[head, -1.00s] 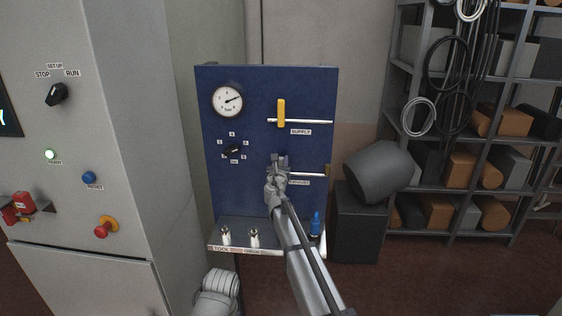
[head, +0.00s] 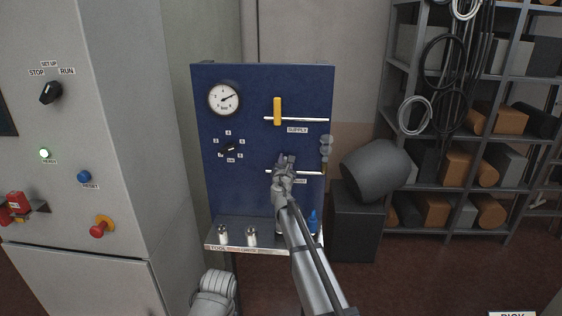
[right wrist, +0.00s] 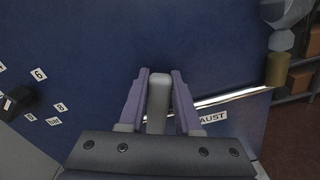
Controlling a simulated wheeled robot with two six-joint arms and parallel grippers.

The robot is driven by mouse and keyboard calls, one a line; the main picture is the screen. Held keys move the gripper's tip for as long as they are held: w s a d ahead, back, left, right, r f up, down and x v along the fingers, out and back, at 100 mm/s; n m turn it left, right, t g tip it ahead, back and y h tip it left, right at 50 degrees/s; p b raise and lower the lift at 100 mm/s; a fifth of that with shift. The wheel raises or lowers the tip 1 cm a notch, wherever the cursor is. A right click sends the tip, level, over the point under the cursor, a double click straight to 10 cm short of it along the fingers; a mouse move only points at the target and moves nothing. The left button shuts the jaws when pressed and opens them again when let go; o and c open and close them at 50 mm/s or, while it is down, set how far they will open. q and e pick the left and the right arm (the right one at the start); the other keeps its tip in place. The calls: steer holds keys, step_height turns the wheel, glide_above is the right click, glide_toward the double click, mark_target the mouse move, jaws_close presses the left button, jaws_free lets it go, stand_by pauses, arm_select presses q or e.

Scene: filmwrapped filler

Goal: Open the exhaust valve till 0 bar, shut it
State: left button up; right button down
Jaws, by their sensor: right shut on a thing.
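The blue panel (head: 235,185) carries a round pressure gauge (head: 223,100); its needle points up and right, well away from vertical. The exhaust valve's grey handle (right wrist: 158,103) stands between the fingers of my right gripper (right wrist: 158,98), which is shut on it. In the head view the right gripper (head: 285,163) hides most of that handle. The exhaust pipe (head: 309,173) runs right to a brass end (right wrist: 277,70). Grey puffs (head: 326,147) hang above this outlet. The EXHAUST label (right wrist: 212,117) is partly hidden. My left gripper is out of view.
Above is the supply valve's yellow handle (head: 277,111) on its pipe. A selector knob (head: 229,148) sits left. The panel's shelf (head: 237,248) holds small metal pieces and a blue bottle (head: 313,220).

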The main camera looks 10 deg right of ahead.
mark_target(297, 170)
steer(key=d+f+m+b, duration=0.1)
steer(key=m, duration=0.1)
steer(key=d+f+m+b, duration=0.1)
steer(key=m, duration=0.1)
steer(key=s+d+f+m, duration=0.1)
steer(key=m, duration=0.1)
steer(key=shift+m+b, duration=0.3)
steer(key=shift+b, duration=0.1)
steer(key=f+m+b, duration=0.1)
steer(key=m, duration=0.2)
steer(key=shift+s+d+f+b, duration=0.15)
steer(key=shift+d+f+b, duration=0.2)
steer(key=shift+d+f, duration=0.05)
steer(key=shift+d+f+m+b, duration=0.15)
steer(key=shift+f+m+b, duration=0.55)
steer(key=shift+m, duration=0.6)
steer(key=c, duration=0.6)
jaws_free()
steer(key=shift+s, duration=0.1)
